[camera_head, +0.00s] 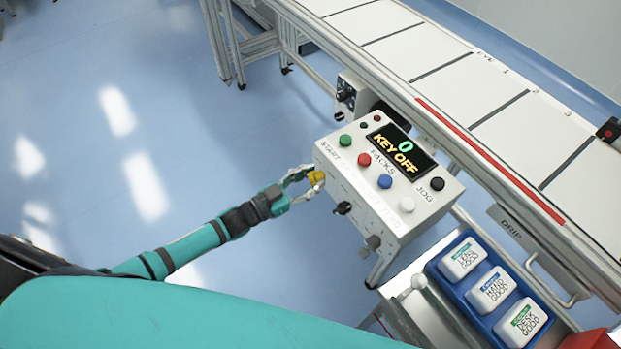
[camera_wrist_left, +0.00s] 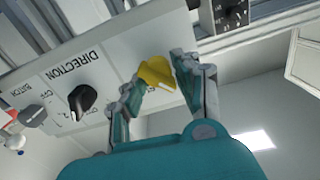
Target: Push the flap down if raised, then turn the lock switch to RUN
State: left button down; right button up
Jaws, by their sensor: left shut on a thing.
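The white control box (camera_head: 404,219) stands beside the conveyor. Its dark display (camera_head: 402,147) reads "0 KEY OFF". A yellow knob-like piece (camera_head: 316,178) sits at the left end of the box's front face; it also shows in the left wrist view (camera_wrist_left: 157,72). I cannot tell whether it is the lock switch or its flap, and no RUN mark is readable. My left gripper (camera_head: 304,179) is shut on this yellow piece, with one finger on each side in the left wrist view (camera_wrist_left: 155,88). My right gripper is not in view.
A black DIRECTION knob (camera_wrist_left: 82,101) is close beside the yellow piece, with a grey switch (camera_wrist_left: 33,115) farther along. Coloured buttons, including a green one (camera_head: 345,140), are on top. A blue tray (camera_head: 438,266) holds white packs at lower right. Floor at left is clear.

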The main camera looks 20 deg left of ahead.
pick_arm(q)
jog(key=m, duration=0.5)
jog(key=shift+s+d+f+b, duration=0.15)
jog(key=shift+s+f+b, duration=0.05)
jog(key=shift+b, duration=0.1)
jog(key=m, duration=0.3)
jog(key=shift+s+f+m+b, duration=0.1)
jog(key=shift+m+b, duration=0.2)
jog(key=shift+b, duration=0.1)
jog(key=m+b, duration=0.1)
jog(key=m, duration=0.3)
jog(key=shift+d+f, duration=0.1)
jog(key=shift+f, duration=0.05)
jog(key=shift+m+b, duration=0.95)
jog(key=shift+m, duration=1.35)
jog(key=shift+f, duration=0.1)
jog(key=c, duration=1.2)
grip_release()
jog(key=shift+c, duration=0.2)
jog(key=shift+o, duration=1.1)
jog(key=shift+r, duration=0.25)
